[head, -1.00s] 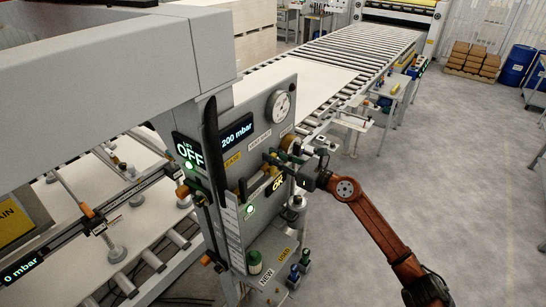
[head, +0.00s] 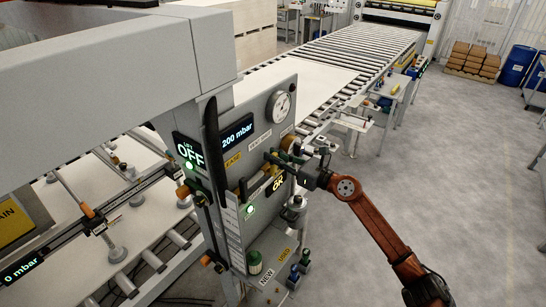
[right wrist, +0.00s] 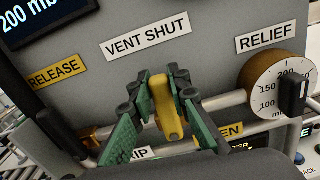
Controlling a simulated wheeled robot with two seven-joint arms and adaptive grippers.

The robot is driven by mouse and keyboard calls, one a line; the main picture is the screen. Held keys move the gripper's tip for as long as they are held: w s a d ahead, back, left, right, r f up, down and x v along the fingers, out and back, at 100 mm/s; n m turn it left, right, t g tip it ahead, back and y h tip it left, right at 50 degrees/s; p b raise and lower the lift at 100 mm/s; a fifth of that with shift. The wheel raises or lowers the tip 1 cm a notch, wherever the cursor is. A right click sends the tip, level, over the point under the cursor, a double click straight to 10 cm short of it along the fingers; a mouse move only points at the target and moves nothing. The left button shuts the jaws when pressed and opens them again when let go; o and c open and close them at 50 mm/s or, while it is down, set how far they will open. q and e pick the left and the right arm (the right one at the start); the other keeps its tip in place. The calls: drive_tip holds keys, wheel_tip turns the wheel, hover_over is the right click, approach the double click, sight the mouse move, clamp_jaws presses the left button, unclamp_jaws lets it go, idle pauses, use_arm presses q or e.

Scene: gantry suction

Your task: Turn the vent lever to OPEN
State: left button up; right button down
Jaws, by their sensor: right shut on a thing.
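The vent lever (right wrist: 166,108) is yellow. It stands nearly upright below the VENT SHUT label (right wrist: 146,37) in the right wrist view. My right gripper (right wrist: 161,84) is shut on it, with one green-padded finger on each side. A label ending in "EN" (right wrist: 231,130) shows at lower right, partly hidden by a finger. In the head view my right gripper (head: 279,161) is at the grey panel (head: 262,117), and the lever there is largely covered by the fingers. My left gripper is not in view.
A relief dial (right wrist: 280,86) with a black knob sits right of the lever. A RELEASE label (right wrist: 54,75) is at its left. A pressure gauge (head: 281,106) is higher on the panel. Small bottles stand on a shelf below. The floor (head: 450,170) at right is clear.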

drive_tip(key=m, duration=0.1)
drive_tip(key=w+d+m, duration=0.1)
drive_tip(key=w+m, duration=0.1)
drive_tip(key=m, duration=0.1)
drive_tip(key=shift+d+f, duration=0.25)
drive_tip(key=shift+w+d+f+m+p, duration=0.15)
drive_tip(key=shift+w+m+p, duration=0.1)
drive_tip(key=shift+m, duration=0.3)
drive_tip(key=shift+w+d+f+m+p, duration=0.15)
drive_tip(key=shift+w+m, duration=0.05)
drive_tip(key=shift+m, duration=0.35)
drive_tip(key=c, duration=1.8)
unclamp_jaws()
drive_tip(key=v, duration=1.2)
drive_tip(key=shift+w, duration=0.1)
drive_tip(key=shift+c, duration=0.2)
